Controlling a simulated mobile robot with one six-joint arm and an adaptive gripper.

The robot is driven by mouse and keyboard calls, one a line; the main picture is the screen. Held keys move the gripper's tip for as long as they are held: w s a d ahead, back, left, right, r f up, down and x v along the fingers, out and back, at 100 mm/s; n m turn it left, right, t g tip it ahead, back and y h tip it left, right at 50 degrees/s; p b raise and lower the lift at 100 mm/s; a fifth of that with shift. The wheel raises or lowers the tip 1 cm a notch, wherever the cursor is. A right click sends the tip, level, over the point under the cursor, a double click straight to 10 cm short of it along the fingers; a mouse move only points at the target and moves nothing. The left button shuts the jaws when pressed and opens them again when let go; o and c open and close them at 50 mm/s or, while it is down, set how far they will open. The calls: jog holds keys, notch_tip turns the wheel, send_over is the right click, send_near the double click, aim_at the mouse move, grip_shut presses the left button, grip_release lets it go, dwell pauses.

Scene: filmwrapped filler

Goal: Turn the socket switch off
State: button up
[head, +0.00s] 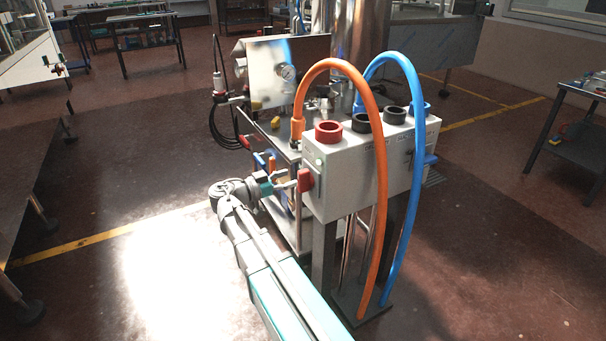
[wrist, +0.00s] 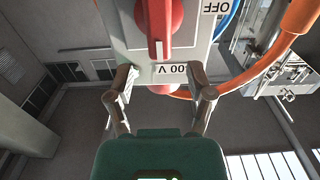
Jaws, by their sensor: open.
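The socket box (head: 340,190) is light grey and stands on dark posts. Its red rotary switch (head: 305,180) is on the left end face, below a small green light. In the wrist view the red switch (wrist: 158,20) fills the top middle, its handle running up and down the picture. An "OFF" label (wrist: 216,7) shows upside down to its right. My gripper (head: 286,187) is at that end face, close to the switch. In the wrist view my gripper (wrist: 162,84) is open, its fingers spread either side of the box's lower edge, with nothing held. Contact cannot be told.
An orange hose (head: 381,190) and a blue hose (head: 415,190) arch from the box top to the floor plate. Red and black sockets (head: 328,131) line the top. Open floor lies to the left.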

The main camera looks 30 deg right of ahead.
aim_at(298, 175)
jog(key=shift+w+d, duration=0.1)
jog(key=shift+d, duration=2.45)
grip_shut()
